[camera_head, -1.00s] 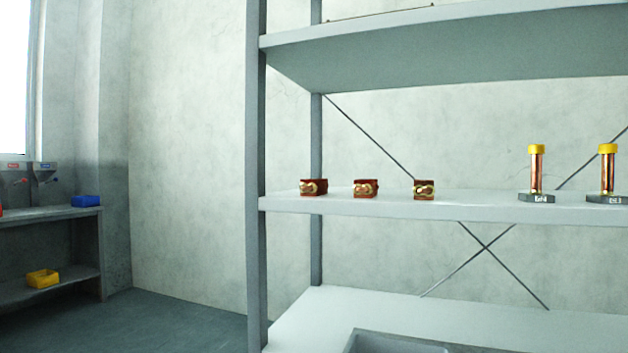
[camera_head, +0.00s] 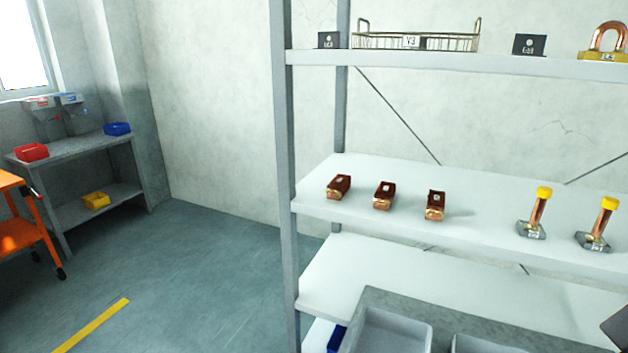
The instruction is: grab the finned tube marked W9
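No mark reading W9 can be made out, and I cannot tell which thing is the finned tube. Two upright copper tubes with yellow caps stand on dark bases on the middle shelf: the left capped tube (camera_head: 539,209) and the right capped tube (camera_head: 602,220). Their base labels are too small to read. A copper U-shaped tube (camera_head: 607,35) on a yellow base stands at the top shelf's right end; its label is unreadable. My gripper is not in view.
Three red-brown blocks with brass parts, including one at the left (camera_head: 339,187), sit on the middle shelf (camera_head: 480,217). Grey bins (camera_head: 394,325) are below. An orange cart (camera_head: 25,228) is left; floor between is open.

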